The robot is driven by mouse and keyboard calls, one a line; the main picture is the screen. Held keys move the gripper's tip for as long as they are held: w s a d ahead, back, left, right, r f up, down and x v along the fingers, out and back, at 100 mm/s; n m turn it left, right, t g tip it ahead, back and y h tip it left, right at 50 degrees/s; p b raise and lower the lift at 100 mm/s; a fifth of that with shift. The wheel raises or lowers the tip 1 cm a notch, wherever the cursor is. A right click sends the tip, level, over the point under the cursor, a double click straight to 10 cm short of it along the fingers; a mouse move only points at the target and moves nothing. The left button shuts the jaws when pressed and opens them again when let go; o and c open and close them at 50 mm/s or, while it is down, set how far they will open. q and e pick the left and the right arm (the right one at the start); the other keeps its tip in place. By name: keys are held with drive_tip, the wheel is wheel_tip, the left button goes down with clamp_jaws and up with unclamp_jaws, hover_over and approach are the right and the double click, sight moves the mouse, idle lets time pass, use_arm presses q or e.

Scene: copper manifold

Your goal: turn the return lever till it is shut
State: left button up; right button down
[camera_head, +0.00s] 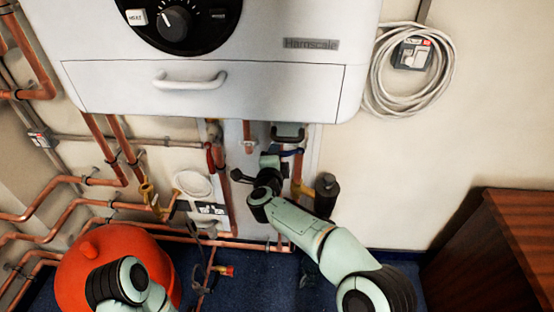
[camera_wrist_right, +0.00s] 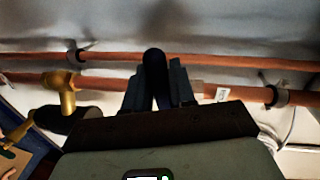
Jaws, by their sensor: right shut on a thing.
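The return lever appears to be the blue lever (camera_head: 292,152) under the boiler, right of the middle in the head view. My right gripper (camera_head: 276,158) is at its left end, and my wrist hides part of it. In the right wrist view, the fingers of my right gripper (camera_wrist_right: 157,88) are shut on a dark upright lever end (camera_wrist_right: 154,70), in front of copper pipes. The lever's valve body is mostly hidden, so its exact angle cannot be told. My left arm shows at the lower left of the head view, but its gripper does not show.
The white boiler (camera_head: 200,85) hangs just above. A red lever (camera_head: 210,155) is on a pipe to the left. A yellow fitting (camera_head: 303,188) and a dark cylinder (camera_head: 326,190) are close on the right. An orange vessel (camera_head: 85,250) and a wooden cabinet (camera_head: 500,250) flank the floor.

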use_arm(q)
drive_tip(key=shift+w+a+f, duration=0.2)
drive_tip(key=shift+w+f, duration=0.1)
drive_tip(key=shift+w, duration=0.1)
use_arm(e)
drive_tip(key=shift+r+m, duration=0.6)
drive_tip(key=shift+m, duration=0.2)
drive_tip(key=shift+r, duration=0.3)
drive_tip(key=c, duration=1.1)
unclamp_jaws()
drive_tip(key=shift+f, duration=0.15)
drive_tip(key=shift+s, duration=0.2)
use_arm(q)
drive_tip(key=shift+s+d+r, duration=0.35)
drive_tip(key=shift+s+r, duration=0.1)
drive_tip(key=shift+s, duration=0.25)
use_arm(e)
drive_tip(key=s, duration=0.4)
drive_tip(key=s+r, duration=0.1)
drive_tip(key=s, duration=0.3)
drive_tip(key=s+r, duration=0.1)
drive_tip(key=s, duration=0.4)
drive_tip(key=shift+r, duration=0.15)
drive_tip(key=shift+w, duration=0.1)
